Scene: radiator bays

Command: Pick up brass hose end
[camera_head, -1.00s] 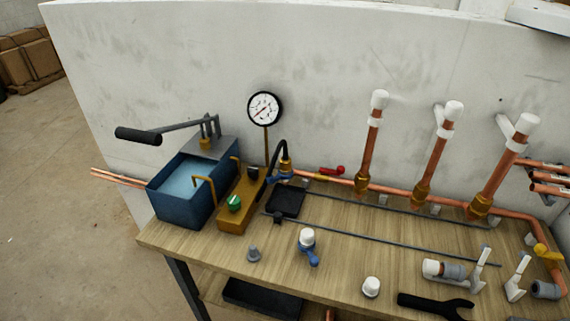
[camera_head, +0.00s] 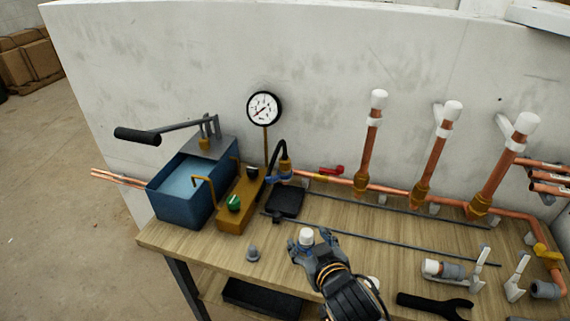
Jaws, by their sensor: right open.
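The brass hose end (camera_head: 286,167) is at the tip of the black hose (camera_head: 276,152) that arches up from the pump. It stands upright above a blue-handled fitting (camera_head: 280,178) at the left end of the copper pipe run. My right gripper (camera_head: 308,238) comes in from the bottom edge and is open, below and slightly right of the hose end and apart from it. Its fingertips are beside a white-capped piece (camera_head: 306,236), whose blue handle is now hidden; I cannot tell whether they touch it. My left gripper is not in view.
The blue pump tank (camera_head: 178,208) with its lever stands left of the hose, and the pressure gauge (camera_head: 264,108) rises behind it. A black pad (camera_head: 287,201) lies in front of the hose end. Three capped copper risers (camera_head: 368,147) stand to the right. A black wrench (camera_head: 433,305) lies front right.

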